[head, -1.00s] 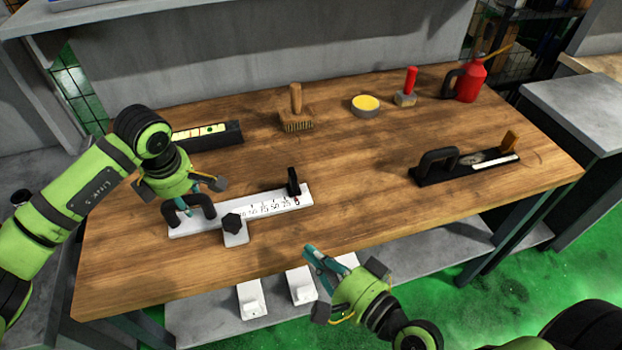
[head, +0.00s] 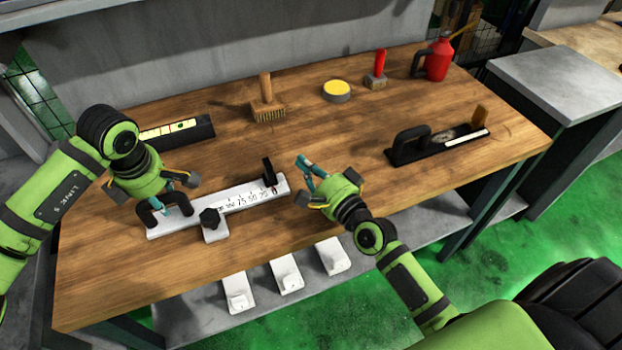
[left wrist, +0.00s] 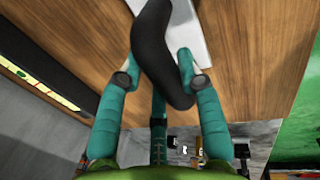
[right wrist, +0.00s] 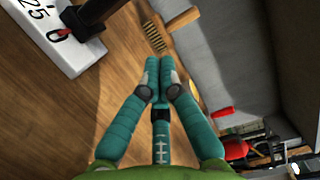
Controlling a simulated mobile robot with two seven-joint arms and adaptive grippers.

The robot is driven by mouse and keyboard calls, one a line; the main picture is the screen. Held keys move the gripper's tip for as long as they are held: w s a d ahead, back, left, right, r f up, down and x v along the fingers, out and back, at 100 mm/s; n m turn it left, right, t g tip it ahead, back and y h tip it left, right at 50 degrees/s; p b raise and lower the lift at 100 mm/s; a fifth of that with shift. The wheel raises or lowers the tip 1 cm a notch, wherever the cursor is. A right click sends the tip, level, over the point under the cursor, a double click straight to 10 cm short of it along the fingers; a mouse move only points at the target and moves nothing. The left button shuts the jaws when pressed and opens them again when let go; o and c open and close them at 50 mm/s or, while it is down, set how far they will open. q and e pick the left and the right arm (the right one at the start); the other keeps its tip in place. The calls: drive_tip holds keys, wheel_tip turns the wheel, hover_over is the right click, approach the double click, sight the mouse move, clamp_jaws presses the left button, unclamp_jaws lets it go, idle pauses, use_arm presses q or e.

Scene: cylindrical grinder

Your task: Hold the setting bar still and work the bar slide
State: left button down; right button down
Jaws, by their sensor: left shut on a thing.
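The setting bar (head: 240,200) is a white, scaled bar lying on the bench, with a black handle (head: 178,195) at its left end. My left gripper (left wrist: 157,68) is shut on this handle (left wrist: 165,50). A white block with a black star knob (head: 210,219) sits at the bar's near side. A black upright piece (head: 268,172) with a red mark stands near the right end; it also shows in the right wrist view (right wrist: 92,15). I cannot tell which of these is the bar slide. My right gripper (head: 304,163) is shut and empty, just right of the bar's right end, apart from it.
A black-handled gauge (head: 440,145) lies at the right of the bench. A brush (head: 267,105), yellow tin (head: 336,91), red-handled brush (head: 376,75) and red oil can (head: 437,60) stand at the back. A black level (head: 200,130) lies behind my left gripper.

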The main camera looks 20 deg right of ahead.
sight(269, 172)
drive_tip(key=a, duration=0.3)
drive_tip(key=shift+w+a, duration=0.1)
drive_tip(key=shift+w, duration=0.3)
use_arm(q)
drive_tip(key=shift+f, duration=0.1)
use_arm(e)
drive_tip(key=shift+a, duration=0.5)
